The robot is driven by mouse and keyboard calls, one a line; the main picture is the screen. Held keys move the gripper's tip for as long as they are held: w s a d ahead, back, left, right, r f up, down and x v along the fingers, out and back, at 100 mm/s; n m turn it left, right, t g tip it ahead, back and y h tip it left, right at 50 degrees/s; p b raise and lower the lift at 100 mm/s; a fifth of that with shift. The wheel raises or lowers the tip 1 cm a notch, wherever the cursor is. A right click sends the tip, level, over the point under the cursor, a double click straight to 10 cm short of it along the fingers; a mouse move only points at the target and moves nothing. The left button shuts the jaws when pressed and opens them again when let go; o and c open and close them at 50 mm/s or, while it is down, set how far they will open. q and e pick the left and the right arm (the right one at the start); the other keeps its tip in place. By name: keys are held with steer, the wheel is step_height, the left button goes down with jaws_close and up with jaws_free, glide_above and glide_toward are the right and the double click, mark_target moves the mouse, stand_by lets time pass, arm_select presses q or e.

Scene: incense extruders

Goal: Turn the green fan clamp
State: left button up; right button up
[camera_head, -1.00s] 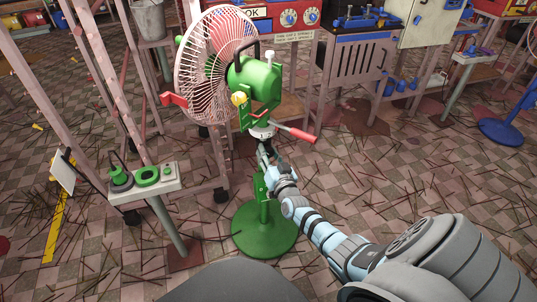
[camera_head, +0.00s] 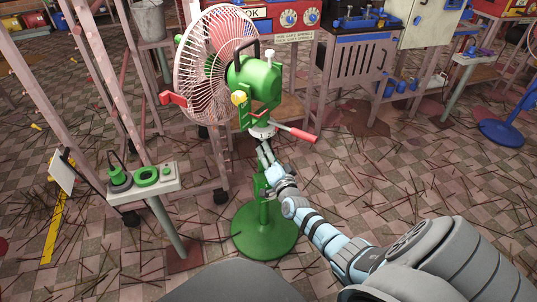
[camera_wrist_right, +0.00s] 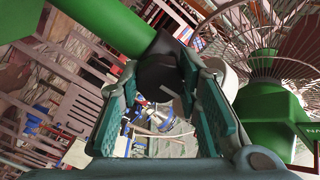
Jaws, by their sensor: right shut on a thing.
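The green fan (camera_head: 256,80) stands on a round green base (camera_head: 264,232), its pink wire cage (camera_head: 205,65) facing away to the left. A white collar (camera_head: 263,130) and a red-tipped lever (camera_head: 302,135) sit below its motor. My right gripper (camera_head: 265,152) reaches the pole just below the collar. In the right wrist view, the fingers of my right gripper (camera_wrist_right: 161,85) stand on both sides of the dark clamp part (camera_wrist_right: 160,68), which joins the green pole (camera_wrist_right: 108,24). The gripper is shut on it; the exact contact is partly hidden. My left gripper is not in view.
A small stand with green parts (camera_head: 168,182) is at the left, near the fan base. Pink posts (camera_head: 105,85) and a workbench with blue knobs (camera_head: 292,35) stand behind. The checkered floor (camera_head: 420,190) with scattered sticks is open to the right.

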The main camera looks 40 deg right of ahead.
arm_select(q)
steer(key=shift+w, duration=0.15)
arm_select(e)
steer(key=o, duration=1.2)
steer(key=shift+c, duration=0.2)
steer(key=v, duration=1.2)
